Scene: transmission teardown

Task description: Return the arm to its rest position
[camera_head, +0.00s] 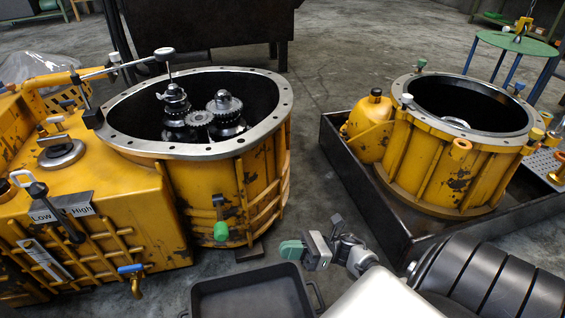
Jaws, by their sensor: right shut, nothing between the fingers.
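My right arm (480,275) comes in from the lower right. Its gripper (308,248) is shut and empty, low over the front of the scene, with a green part at its tip. It is in front of the gap between the two yellow housings, just above and beside the black tray. The yellow transmission housing (150,190) stands at the left, its open round end showing gears (200,115) inside. The other yellow housing (430,165) sits at the right in a dark shallow bin. My left gripper is out of view.
The black tray (250,290) at the bottom centre looks empty. The dark bin (375,205) has raised walls near my right arm. A green round table (515,43) stands at the back right. Grey floor (320,75) is clear between the housings.

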